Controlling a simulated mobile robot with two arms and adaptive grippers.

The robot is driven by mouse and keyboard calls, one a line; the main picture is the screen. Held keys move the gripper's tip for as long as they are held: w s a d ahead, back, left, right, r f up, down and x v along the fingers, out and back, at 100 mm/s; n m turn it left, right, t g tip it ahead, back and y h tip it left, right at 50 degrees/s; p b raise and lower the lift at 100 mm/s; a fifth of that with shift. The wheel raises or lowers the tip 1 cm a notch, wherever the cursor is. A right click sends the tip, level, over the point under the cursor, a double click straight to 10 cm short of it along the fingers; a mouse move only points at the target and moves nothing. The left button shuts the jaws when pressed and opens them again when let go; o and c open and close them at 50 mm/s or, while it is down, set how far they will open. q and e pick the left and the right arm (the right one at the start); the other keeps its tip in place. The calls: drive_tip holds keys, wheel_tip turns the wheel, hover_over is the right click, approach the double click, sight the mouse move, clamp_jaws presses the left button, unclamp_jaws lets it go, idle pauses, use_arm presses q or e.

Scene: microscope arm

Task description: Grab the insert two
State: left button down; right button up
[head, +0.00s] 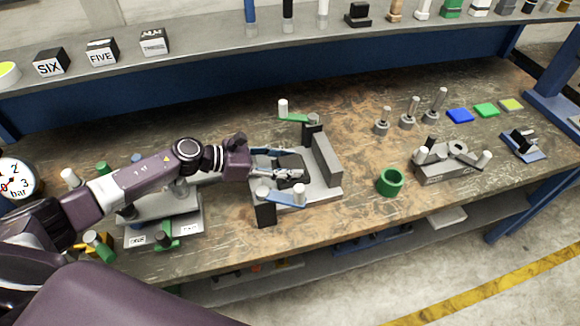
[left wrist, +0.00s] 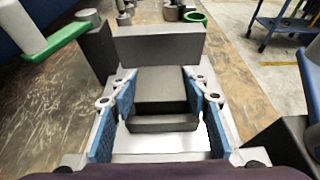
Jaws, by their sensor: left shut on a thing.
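A dark grey insert (head: 291,163) sits in the grey metal fixture (head: 327,160) near the middle of the bench. No number shows on it. In the left wrist view the insert (left wrist: 163,88) stands between the blue-padded fingers of my left gripper (left wrist: 160,98), low over the fixture's plate and in front of its grey back block (left wrist: 160,45). In the head view my left gripper (head: 288,174) reaches in from the left and is shut on the insert. My right gripper is not in view.
The fixture has a green lever (head: 294,117) behind and a blue lever (head: 284,197) in front. A green ring (head: 390,181) and another metal fixture (head: 450,165) stand to the right. Blocks marked SIX (head: 51,62) and FIVE (head: 102,52) sit on the shelf. Bare bench lies behind my arm.

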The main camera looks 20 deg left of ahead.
use_arm(q)
drive_tip(key=shift+w+r, duration=0.15)
drive_tip(key=shift+r, duration=0.2)
